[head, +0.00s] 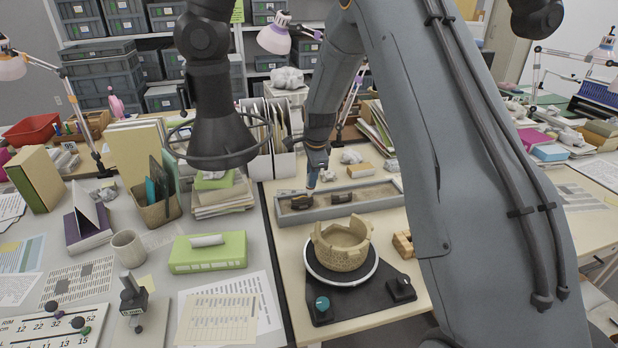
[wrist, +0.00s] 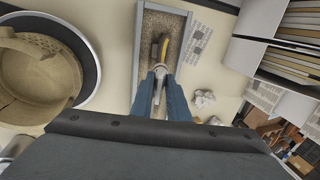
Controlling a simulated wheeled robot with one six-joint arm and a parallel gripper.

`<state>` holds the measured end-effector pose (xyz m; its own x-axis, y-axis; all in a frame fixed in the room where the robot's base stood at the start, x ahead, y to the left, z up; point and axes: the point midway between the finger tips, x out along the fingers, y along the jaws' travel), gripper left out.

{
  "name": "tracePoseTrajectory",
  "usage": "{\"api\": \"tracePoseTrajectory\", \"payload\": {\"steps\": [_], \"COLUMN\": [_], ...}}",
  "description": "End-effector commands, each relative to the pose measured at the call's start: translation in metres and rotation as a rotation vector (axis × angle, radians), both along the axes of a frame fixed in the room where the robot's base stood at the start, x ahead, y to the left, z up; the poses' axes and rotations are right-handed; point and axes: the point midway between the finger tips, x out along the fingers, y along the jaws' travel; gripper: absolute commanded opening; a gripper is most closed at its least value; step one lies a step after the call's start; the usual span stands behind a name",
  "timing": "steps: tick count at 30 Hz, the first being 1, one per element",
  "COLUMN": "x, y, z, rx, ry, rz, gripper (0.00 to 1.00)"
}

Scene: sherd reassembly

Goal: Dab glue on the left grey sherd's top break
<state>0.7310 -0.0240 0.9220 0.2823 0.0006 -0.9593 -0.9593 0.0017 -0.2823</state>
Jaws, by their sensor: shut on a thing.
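My gripper (head: 317,163) is shut on a pale glue applicator (head: 311,180), pointing down over the left end of a sand tray (head: 363,183). The left grey sherd (head: 300,202) stands dark in the sand there. The applicator's lower end is right by this sherd's top; I cannot tell whether they touch. In the wrist view my gripper (wrist: 160,72) holds the pale applicator (wrist: 161,70), with the dark sherd (wrist: 155,50) and a yellow strip just past its tip. A second dark sherd (head: 342,197) sits to the right in the tray.
A tan pot with a broken rim (head: 342,243) stands on a round turntable (head: 372,272) in front of the tray. Wooden blocks (head: 402,243) lie to its right. White crumpled lumps (head: 350,156) lie behind the tray. Upright folders (head: 270,125) stand behind left.

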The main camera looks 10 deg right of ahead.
Motion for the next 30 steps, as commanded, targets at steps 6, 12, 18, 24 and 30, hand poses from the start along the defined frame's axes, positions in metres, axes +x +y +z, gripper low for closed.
{"api": "tracePoseTrajectory", "payload": {"steps": [6, 12, 18, 24, 30], "x": [-0.002, -0.004, -0.006, -0.008, -0.01], "y": [0.001, 0.001, 0.001, 0.001, 0.0], "z": [0.013, 0.022, 0.031, 0.04, 0.049], "rx": [0.0, 0.0, 0.0, 0.0, 0.0], "ry": [-0.003, -0.003, -0.003, -0.004, -0.004], "rz": [0.001, 0.001, 0.001, 0.001, 0.001], "gripper": [0.02, 0.02, 0.02, 0.02, 0.02]}}
